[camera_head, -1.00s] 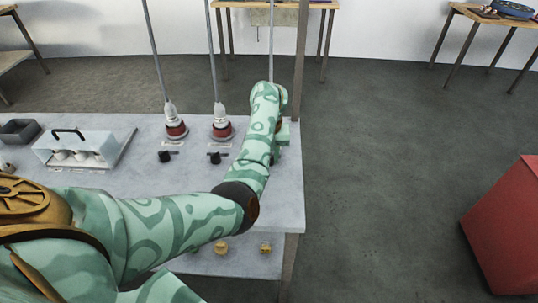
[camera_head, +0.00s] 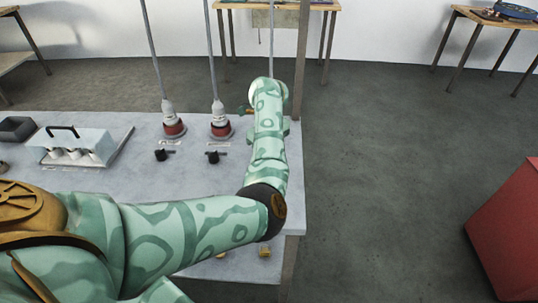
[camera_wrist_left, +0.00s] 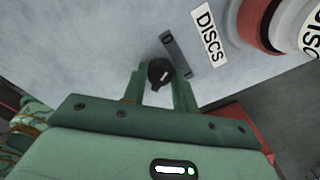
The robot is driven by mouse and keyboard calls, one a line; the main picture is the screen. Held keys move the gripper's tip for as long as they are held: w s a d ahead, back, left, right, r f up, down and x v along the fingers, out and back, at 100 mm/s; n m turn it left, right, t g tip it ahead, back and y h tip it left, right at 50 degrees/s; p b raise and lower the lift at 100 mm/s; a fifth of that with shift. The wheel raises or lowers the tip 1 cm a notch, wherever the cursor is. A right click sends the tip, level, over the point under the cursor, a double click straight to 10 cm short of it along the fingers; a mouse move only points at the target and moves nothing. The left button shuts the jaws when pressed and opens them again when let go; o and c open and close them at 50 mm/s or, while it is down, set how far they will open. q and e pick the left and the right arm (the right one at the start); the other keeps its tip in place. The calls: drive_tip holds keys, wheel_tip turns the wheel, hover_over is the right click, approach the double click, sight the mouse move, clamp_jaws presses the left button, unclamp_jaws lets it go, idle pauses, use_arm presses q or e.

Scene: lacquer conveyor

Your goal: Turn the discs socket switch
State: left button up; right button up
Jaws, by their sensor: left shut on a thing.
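The discs socket switch is a small black knob (camera_wrist_left: 160,72) with a light pointer mark, in the left wrist view. A dark marked strip (camera_wrist_left: 175,54) and a white label reading DISCS (camera_wrist_left: 209,36) are beside it. My left gripper (camera_wrist_left: 158,80) is shut on the knob, one green finger on each side. The red and white socket (camera_wrist_left: 258,22) is at the upper right. My right gripper is in neither view.
Two other red sockets (camera_head: 174,128) (camera_head: 221,130) with grey cables and black switches (camera_head: 161,155) (camera_head: 213,157) stand left of my arm on the grey table (camera_head: 100,183). A metal post (camera_head: 299,60) rises close on the right. A lidded box (camera_head: 75,146) is at left.

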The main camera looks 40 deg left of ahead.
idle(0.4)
use_arm(q)
drive_tip(key=o, duration=1)
wheel_tip(320, 180, up, 16)
drive_tip(key=p, duration=0.6)
drive_tip(key=shift+r+p, duration=0.15)
drive_tip(key=shift+p, duration=0.15)
